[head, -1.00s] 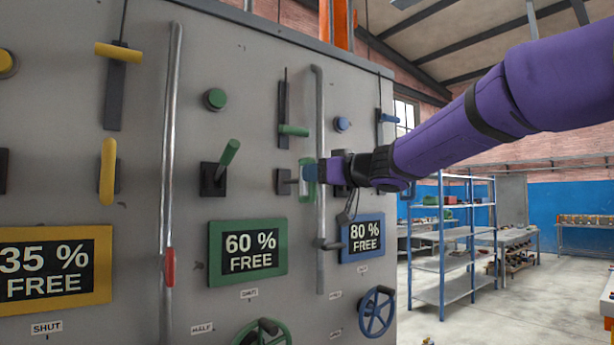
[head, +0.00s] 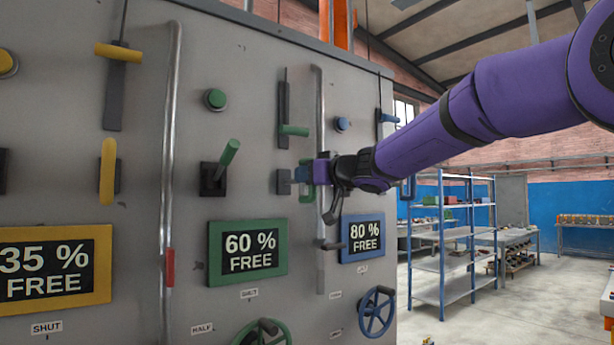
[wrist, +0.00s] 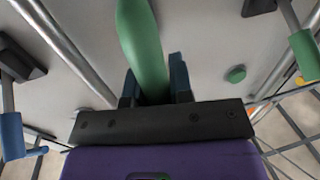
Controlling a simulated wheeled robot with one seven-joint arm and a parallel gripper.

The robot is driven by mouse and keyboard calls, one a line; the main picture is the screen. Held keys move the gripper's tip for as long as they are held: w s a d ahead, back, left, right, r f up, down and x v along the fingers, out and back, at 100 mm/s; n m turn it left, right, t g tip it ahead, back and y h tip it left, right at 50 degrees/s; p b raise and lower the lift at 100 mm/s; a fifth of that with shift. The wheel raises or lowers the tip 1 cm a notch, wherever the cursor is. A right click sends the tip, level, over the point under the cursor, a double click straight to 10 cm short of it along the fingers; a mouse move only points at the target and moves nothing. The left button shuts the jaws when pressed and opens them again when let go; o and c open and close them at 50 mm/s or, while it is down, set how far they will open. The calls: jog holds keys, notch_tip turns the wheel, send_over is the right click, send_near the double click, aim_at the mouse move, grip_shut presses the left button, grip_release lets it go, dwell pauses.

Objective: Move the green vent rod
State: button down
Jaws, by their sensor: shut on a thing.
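The green vent rod is an upright green bar (head: 309,192) in front of a dark block on the grey panel. In the head view it is partly hidden by my gripper (head: 301,174), which reaches in from the right. In the wrist view the rod (wrist: 143,45) is a thick green bar running up the picture from between my two dark blue fingers (wrist: 155,88). The gripper is shut on it. The rod's lower end is hidden behind the palm in that view.
A long steel bar (head: 321,130) stands close beside my gripper. Around it are a green lever (head: 229,153), a green slotted handle (head: 293,130), a green button (head: 215,99) and the green-framed 60 % sign (head: 214,262). Open floor lies to the right.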

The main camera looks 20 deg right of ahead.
aim_at(282, 177)
jog(key=x, duration=0.4)
jog(key=d+x, duration=0.1)
jog(key=x, duration=0.2)
jog(key=shift+w+d, duration=0.1)
jog(key=shift+w, duration=0.25)
jog(key=shift+r, duration=0.1)
jog(key=c, duration=1.4)
grip_release()
jog(key=shift+c, duration=0.2)
jog(key=o, duration=0.4)
jog(key=shift+w, duration=0.15)
jog(key=v, duration=1)
jog(key=shift+s+d, duration=0.15)
jog(key=shift+s, duration=0.25)
